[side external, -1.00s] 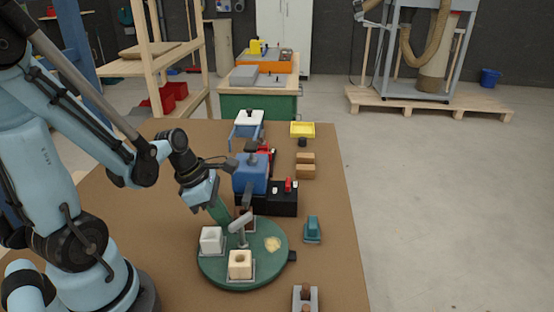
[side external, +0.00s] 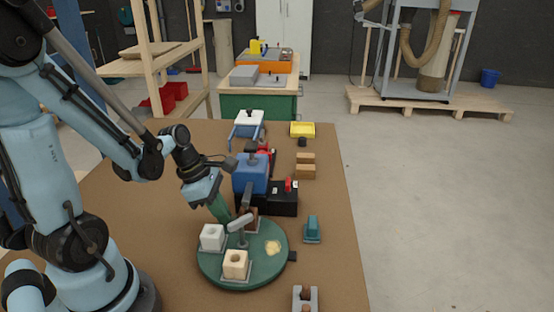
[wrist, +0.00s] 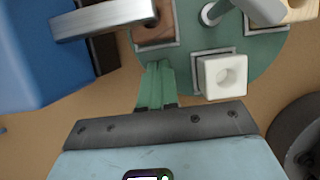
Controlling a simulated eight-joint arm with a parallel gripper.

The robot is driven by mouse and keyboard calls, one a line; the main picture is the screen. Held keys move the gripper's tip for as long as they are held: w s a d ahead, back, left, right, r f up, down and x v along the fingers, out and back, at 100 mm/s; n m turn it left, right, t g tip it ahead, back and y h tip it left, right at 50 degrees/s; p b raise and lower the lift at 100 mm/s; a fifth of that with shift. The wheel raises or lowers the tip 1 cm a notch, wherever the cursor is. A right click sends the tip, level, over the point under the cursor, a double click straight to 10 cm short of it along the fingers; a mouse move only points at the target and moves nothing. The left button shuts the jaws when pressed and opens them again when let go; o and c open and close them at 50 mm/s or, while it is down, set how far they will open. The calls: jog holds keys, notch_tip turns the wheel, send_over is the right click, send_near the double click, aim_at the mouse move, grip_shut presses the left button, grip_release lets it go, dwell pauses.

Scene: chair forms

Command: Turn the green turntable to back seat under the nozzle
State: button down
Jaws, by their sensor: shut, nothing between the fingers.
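The green turntable (side external: 262,278) lies on the brown table with a grey post and crossbar (side external: 240,223) at its centre. It carries a white block (side external: 212,237) at left, a cream block (side external: 235,264) at front and a brown block (side external: 251,216) at back, each in a square seat. A pale yellow patch (side external: 273,247) lies at right. The grey nozzle arm (wrist: 105,18) reaches from the blue machine (side external: 250,174) to the brown block's edge in the wrist view. My gripper (wrist: 158,66) is shut and empty, its green fingers at the turntable's rim between the brown and white blocks; contact is unclear.
A black box with red parts (side external: 283,200) stands behind the turntable. A teal block (side external: 312,229) stands to its right, and a grey holder (side external: 305,298) with brown pieces is at front right. Wooden blocks (side external: 305,171) and a yellow tray (side external: 302,129) lie farther back.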

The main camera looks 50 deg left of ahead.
jog(key=shift+s+a, duration=0.9)
jog(key=shift+a, duration=0.05)
jog(key=v, duration=1)
jog(key=w+d+r+m+t+y, duration=0.1)
jog(key=d+m, duration=0.4)
jog(key=m, duration=0.8)
jog(key=w+d+r+m+t+y, duration=0.1)
jog(key=w+d+m, duration=0.5)
jog(key=m, duration=0.8)
jog(key=shift+t+y, duration=0.6)
jog(key=shift+t, duration=0.4)
